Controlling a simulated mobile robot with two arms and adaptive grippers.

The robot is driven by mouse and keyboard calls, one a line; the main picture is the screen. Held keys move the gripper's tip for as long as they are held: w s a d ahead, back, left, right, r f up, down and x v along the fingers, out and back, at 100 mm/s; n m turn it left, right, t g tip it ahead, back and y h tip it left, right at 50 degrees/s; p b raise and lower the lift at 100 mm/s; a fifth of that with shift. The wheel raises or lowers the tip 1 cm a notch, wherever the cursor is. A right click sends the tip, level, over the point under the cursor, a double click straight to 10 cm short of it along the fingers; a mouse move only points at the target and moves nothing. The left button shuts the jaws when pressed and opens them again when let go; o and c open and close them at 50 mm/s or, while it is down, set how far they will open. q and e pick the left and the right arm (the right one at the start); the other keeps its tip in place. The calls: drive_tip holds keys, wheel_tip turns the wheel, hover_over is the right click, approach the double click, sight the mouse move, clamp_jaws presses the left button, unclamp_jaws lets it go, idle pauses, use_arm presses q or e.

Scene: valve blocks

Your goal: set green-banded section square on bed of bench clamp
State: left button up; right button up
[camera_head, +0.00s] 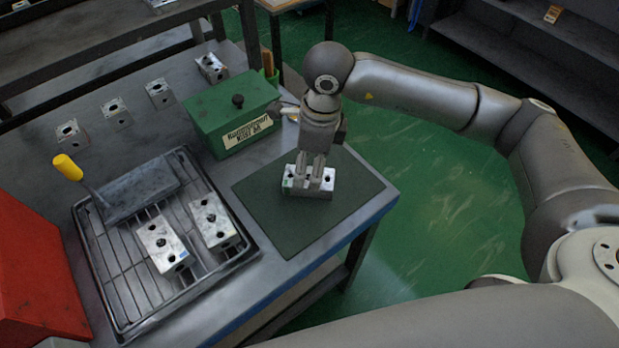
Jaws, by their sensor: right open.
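A pale metal valve block with holes and a small green mark at its left end (328,182) lies on a dark green mat (281,216). My right gripper (310,186) points down at this block from above, its fingers open at the block's middle and partly covering it. Whether the fingers touch it I cannot tell. A dark grey flat-topped piece (143,190) with a yellow-ended handle (67,167) is at the back of the wire rack; it may be the bench clamp, and its top looks bare. My left gripper is out of view.
A wire rack tray (126,302) holds two more blocks (163,246) (213,221). A green lidded box (230,112) stands behind the mat. Several blocks (116,115) line the bench's back. A red box (36,275) is at left. The mat's front is clear.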

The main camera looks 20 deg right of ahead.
sight(309, 177)
wheel_tip(309, 177, down, 6)
drive_tip(key=shift+w+r+p, duration=0.1)
drive_tip(key=shift+w+p, duration=0.05)
drive_tip(key=shift+p, duration=0.5)
drive_tip(key=shift+r, duration=0.1)
drive_tip(key=c, duration=1.6)
